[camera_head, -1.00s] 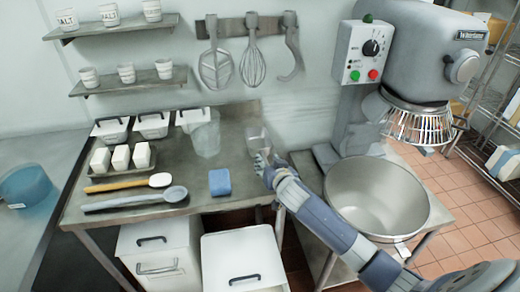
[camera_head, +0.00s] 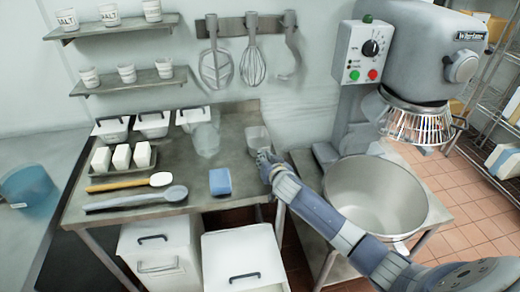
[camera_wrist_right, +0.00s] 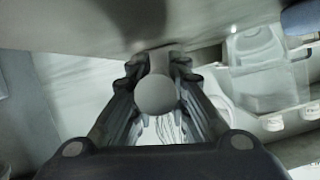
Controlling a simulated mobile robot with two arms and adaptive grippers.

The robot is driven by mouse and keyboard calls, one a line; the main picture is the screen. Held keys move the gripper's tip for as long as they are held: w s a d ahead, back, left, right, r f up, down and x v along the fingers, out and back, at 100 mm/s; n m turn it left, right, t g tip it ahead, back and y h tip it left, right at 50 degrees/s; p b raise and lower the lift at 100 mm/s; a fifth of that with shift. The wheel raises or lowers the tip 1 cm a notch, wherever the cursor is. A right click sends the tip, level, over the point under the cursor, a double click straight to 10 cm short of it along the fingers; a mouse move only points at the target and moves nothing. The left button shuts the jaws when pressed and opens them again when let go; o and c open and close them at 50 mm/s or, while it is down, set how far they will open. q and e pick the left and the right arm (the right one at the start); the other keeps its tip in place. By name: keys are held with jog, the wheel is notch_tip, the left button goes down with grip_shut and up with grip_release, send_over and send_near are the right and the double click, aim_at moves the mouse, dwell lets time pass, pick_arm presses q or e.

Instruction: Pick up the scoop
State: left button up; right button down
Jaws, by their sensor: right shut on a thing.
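The scoop (camera_head: 257,137) is a grey metal scoop at the right end of the steel worktable in the head view. My right gripper (camera_head: 263,154) is shut on its handle, with the scoop's bowl beyond the fingers. In the right wrist view the rounded handle end (camera_wrist_right: 155,95) sits between the two fingers of my right gripper (camera_wrist_right: 160,66). Whether the scoop touches the table is hard to tell. My left gripper is not in view.
The steel mixer bowl (camera_head: 375,198) stands right of my forearm, below the mixer (camera_head: 415,50). A blue sponge (camera_head: 220,182) and two long-handled utensils (camera_head: 135,198) lie on the worktable (camera_head: 190,165). A clear container (camera_head: 206,140) stands left of the scoop.

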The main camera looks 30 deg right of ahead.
aim_at(265, 152)
jog(key=shift+r, duration=0.45)
notch_tip(265, 152, up, 2)
jog(key=shift+r+b, duration=0.25)
jog(key=shift+b, duration=0.15)
jog(key=s+a+r+b, duration=0.1)
jog(key=s+a, duration=0.2)
jog(key=s, duration=0.4)
jog(key=s+a+b, duration=0.1)
jog(key=s+a, duration=0.2)
jog(key=s, duration=0.5)
jog(key=shift+r+b, duration=0.35)
jog(key=shift+b, duration=0.05)
jog(key=shift+w, duration=0.1)
